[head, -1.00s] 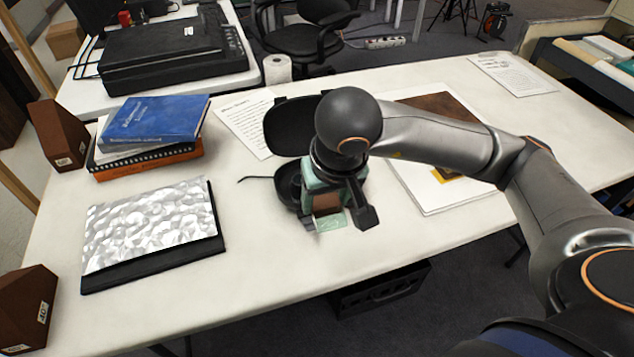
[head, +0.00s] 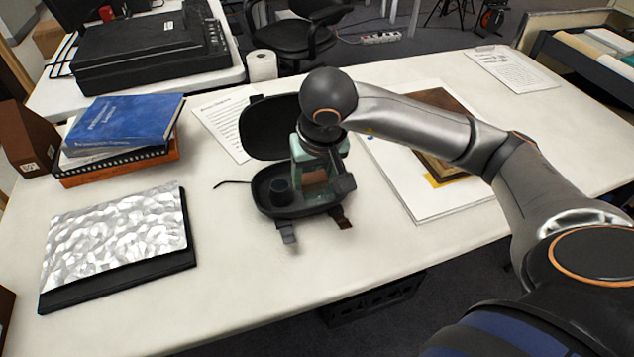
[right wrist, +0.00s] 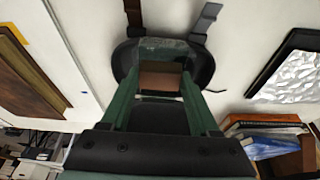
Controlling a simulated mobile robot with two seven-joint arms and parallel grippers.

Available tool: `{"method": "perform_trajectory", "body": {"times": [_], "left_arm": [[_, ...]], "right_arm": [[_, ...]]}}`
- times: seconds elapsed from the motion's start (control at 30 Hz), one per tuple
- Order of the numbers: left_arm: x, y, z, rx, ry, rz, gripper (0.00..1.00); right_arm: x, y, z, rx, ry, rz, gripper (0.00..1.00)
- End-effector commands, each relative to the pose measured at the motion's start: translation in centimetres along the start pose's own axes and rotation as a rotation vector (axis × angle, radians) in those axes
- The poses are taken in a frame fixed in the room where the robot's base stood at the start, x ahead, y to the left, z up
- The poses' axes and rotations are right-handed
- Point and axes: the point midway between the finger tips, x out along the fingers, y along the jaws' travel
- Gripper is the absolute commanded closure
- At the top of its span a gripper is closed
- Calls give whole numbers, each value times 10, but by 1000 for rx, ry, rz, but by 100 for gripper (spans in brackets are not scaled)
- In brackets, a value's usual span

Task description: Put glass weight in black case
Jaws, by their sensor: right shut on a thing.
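The black case (head: 268,204) lies open on the white table, its lid (head: 268,128) tilted back behind its base. My right gripper (head: 318,188) reaches down over the right part of the base and is shut on the glass weight. In the right wrist view the clear, greenish glass weight (right wrist: 165,48) shows at the green fingertips (right wrist: 160,78), over the case (right wrist: 205,66). A brown patch shows between the fingers. I cannot tell whether the weight touches the case floor. A small dark round thing (head: 280,187) shows in the left of the base. My left gripper is not in view.
A crinkled silver sheet on a dark folder (head: 115,238) lies at left, with stacked books (head: 125,125) behind it. A printed sheet (head: 222,120) lies behind the case. A white mat with a brown framed piece (head: 410,185) lies at right. The table in front is clear.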

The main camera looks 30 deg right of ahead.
Motion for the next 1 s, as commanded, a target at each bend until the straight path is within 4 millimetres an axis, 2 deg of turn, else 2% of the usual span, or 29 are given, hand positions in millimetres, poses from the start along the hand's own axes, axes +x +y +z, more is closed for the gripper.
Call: {"method": "perform_trajectory", "body": {"times": [0.1, 0.3, 0.6, 0.8, 1.0], "left_arm": [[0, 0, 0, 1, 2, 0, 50], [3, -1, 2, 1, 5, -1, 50], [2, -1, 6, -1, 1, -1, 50], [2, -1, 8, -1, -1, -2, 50], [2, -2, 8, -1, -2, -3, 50]], "right_arm": [[22, 15, -22, 6, -2, 3, 100], [64, 27, -36, 1, -2, 1, 100], [91, 35, -46, 0, 0, -1, 100], [117, 35, -38, -2, -1, -2, 100], [121, 36, -38, -1, 0, 3, 100]]}}
